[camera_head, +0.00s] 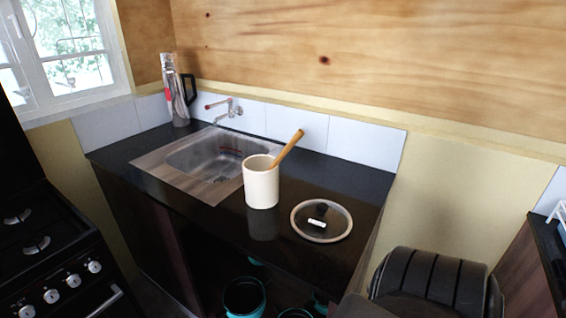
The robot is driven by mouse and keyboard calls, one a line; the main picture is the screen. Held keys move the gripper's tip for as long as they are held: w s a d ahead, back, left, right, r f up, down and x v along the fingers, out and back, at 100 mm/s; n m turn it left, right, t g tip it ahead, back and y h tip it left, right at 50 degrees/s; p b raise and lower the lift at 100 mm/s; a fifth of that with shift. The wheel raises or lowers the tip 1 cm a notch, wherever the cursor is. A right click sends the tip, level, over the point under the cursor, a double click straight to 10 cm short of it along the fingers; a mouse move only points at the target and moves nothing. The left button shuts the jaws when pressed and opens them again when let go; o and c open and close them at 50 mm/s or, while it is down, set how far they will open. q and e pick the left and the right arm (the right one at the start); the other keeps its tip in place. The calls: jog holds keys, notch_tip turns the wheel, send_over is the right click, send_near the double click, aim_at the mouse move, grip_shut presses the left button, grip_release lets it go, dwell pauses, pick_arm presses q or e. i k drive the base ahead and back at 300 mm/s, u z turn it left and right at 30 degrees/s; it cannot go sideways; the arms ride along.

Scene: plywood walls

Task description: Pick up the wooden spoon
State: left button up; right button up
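The wooden spoon (288,147) stands tilted in a cream cylindrical crock (261,187) on the black counter. Its handle sticks up out of the crock and leans to the right. The spoon's lower part is hidden inside the crock. Neither my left gripper nor my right gripper is in view.
A glass lid (337,232) lies right of the crock. A steel sink (150,166) with a tap (237,110) is behind and left. A kettle or flask (176,95) stands at the back. A stove (45,250) is at left. A dark ribbed shape (428,278) is at lower right.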

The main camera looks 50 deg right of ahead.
aim_at(298, 136)
jog(key=k, duration=1.05)
jog(key=z, duration=2.25)
